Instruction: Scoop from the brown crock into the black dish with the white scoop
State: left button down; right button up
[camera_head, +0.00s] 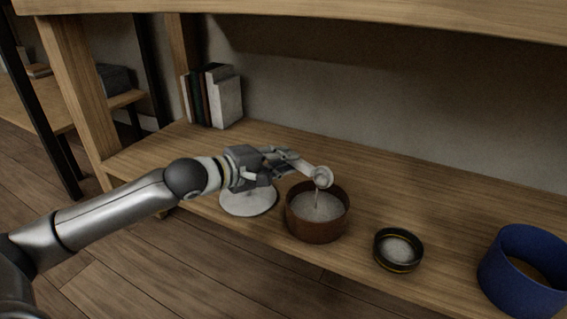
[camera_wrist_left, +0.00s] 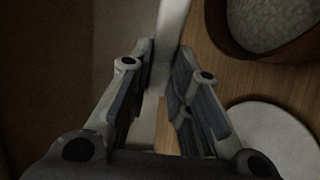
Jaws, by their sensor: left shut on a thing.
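My left gripper (camera_head: 297,163) is shut on the white scoop (camera_head: 322,176); the handle (camera_wrist_left: 171,30) shows between the fingers in the left wrist view. The scoop's head is over the brown crock (camera_head: 316,230), and a thin pale streak runs from it down to the white grains (camera_head: 315,206) inside. The crock's edge also shows in the left wrist view (camera_wrist_left: 222,35). The black dish (camera_head: 377,255) with a yellow band stands to the right of the crock and has white grains (camera_head: 397,249) in it. My right gripper is not in view.
A round white disc (camera_head: 248,205) lies left of the crock, under my left gripper. A blue cylindrical container (camera_head: 505,282) stands at the right. Books (camera_head: 222,95) stand at the back left. An upper wooden board (camera_head: 300,14) overhangs the shelf. The shelf behind the dish is clear.

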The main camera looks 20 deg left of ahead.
pick_arm(q)
jog(key=t+h, duration=0.1)
jog(key=t, duration=0.1)
jog(key=f+t+h, duration=0.1)
jog(key=t, duration=0.1)
jog(key=s+t+h, duration=0.1)
jog(key=t, duration=0.1)
jog(key=shift+a+f+t, duration=0.25)
jog(key=shift+f+t, duration=0.05)
jog(key=shift+f, duration=0.1)
